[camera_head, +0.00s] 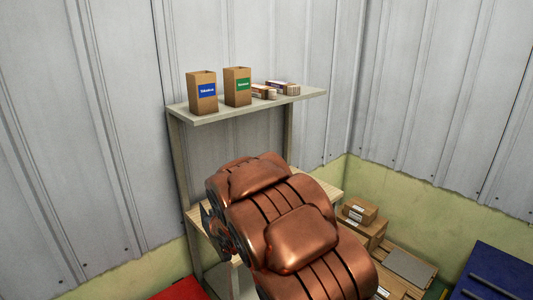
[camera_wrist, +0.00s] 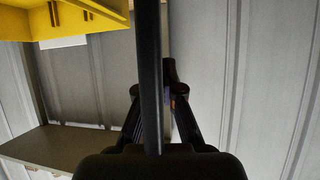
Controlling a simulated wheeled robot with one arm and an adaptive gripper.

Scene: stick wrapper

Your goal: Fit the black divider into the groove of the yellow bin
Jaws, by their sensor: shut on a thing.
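The black divider (camera_wrist: 149,70) shows in the wrist view as a narrow dark upright strip, seen nearly edge-on and running off the top edge. My gripper (camera_wrist: 156,92) is shut on it, with a dark finger on either side. Part of the yellow bin (camera_wrist: 98,14) shows at the top left of the wrist view, with a white label below its edge. The divider is apart from the bin in the picture, to its right. The groove cannot be made out clearly. In the head view my copper arm hides the gripper, and neither divider nor bin can be seen.
A shelf unit (camera_head: 240,108) stands against the grey wall, with two cardboard boxes (camera_head: 202,92) and smaller packs (camera_head: 282,87) on top. Stacked cartons (camera_head: 361,226) and a pallet lie at the right. A blue surface (camera_head: 500,272) is at the lower right, a red one (camera_head: 178,290) lower left.

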